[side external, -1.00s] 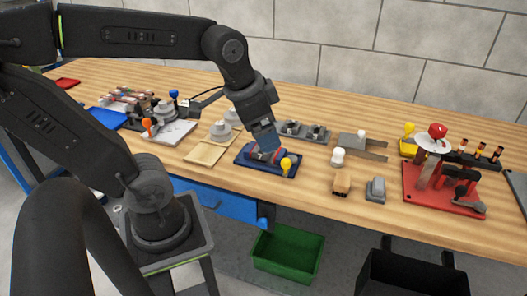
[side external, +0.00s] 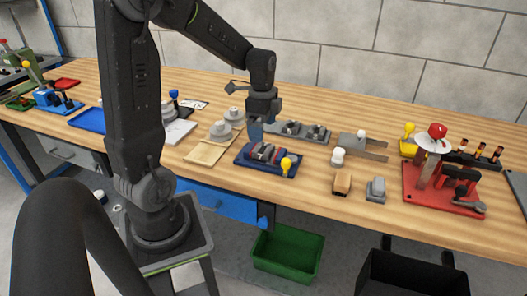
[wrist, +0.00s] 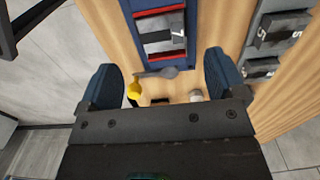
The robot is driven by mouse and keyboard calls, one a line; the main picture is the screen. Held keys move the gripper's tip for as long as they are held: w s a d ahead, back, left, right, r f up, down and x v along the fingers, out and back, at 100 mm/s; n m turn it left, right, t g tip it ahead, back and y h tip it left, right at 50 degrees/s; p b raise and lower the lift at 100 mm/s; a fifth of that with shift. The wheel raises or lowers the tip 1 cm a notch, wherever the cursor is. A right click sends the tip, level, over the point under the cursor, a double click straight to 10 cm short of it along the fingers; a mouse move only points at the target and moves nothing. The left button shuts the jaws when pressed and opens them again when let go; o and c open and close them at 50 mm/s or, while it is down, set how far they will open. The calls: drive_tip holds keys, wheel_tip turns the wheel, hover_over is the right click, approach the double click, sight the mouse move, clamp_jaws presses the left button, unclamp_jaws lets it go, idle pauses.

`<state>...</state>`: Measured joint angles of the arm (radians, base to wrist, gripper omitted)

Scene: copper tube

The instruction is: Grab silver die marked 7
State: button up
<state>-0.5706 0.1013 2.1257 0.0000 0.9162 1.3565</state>
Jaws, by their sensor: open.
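A dark blue tray (side external: 244,160) lies on the bench with silver and red dies (side external: 267,152) in it. In the wrist view the tray (wrist: 128,10) is at the top, and a silver die (wrist: 154,25) there bears a mark on its right end that looks like a 7. My gripper (side external: 256,133) is behind and above the tray, apart from it. In the wrist view my gripper (wrist: 163,82) is open, with its two blue fingers apart and nothing between them but bench and background items.
A grey holder (side external: 297,130) with dark dies is behind the blue tray; one shows a 5 in the wrist view (wrist: 297,33). A yellow-topped knob (side external: 286,165) stands at the tray's right corner. Wooden tray (side external: 205,152) is left, red press base (side external: 440,185) right.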

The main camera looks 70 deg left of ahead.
sight(263, 148)
drive_tip(key=shift+w+f, duration=0.15)
drive_tip(key=shift+f, duration=3.35)
drive_tip(key=shift+c, duration=0.3)
drive_tip(key=c, duration=1.2)
drive_tip(key=shift+c, duration=0.2)
drive_tip(key=shift+r, duration=0.15)
